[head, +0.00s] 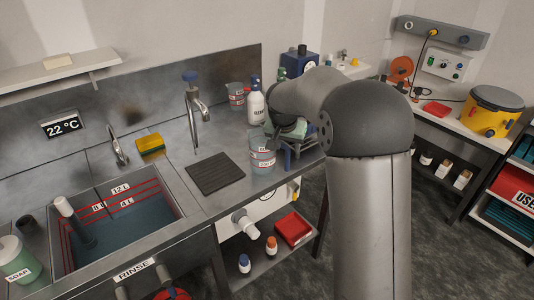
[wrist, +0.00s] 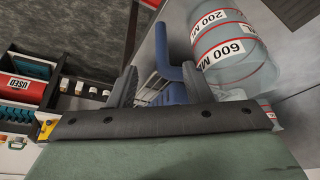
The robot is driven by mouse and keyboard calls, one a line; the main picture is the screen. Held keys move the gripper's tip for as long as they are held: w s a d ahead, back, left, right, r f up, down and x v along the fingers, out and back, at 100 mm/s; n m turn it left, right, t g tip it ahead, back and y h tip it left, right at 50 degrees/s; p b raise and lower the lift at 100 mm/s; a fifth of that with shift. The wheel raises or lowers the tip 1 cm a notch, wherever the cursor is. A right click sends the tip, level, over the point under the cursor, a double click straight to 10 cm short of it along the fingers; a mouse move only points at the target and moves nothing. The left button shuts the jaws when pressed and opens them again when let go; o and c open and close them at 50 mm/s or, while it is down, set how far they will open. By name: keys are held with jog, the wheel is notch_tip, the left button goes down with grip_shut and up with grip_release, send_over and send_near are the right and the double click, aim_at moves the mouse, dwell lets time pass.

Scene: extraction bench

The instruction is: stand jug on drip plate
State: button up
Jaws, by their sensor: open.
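The jug (head: 262,156) is a clear measuring jug with red bands, standing on the steel bench right of the drip plate. In the wrist view the jug (wrist: 232,48) shows 200 ML and 600 ML labels. The drip plate (head: 215,173) is a dark ridged mat lying flat on the bench, bare. My gripper (head: 296,148) is beside the jug's right side, partly hidden by my arm. In the wrist view my gripper (wrist: 160,86) is open, with a blue bar, apparently the jug's handle (wrist: 172,75), between its fingers. Contact cannot be told.
A white bottle (head: 256,104) and another banded jug (head: 236,95) stand behind the near jug. A sink (head: 120,215) of water lies at left, with a yellow sponge (head: 150,145) behind it. The bench's front edge is close to the jug.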

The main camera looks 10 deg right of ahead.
aim_at(288, 156)
jog(key=shift+p+x, duration=1.05)
jog(key=shift+x, duration=2.35)
jog(key=shift+a, duration=0.2)
grip_shut()
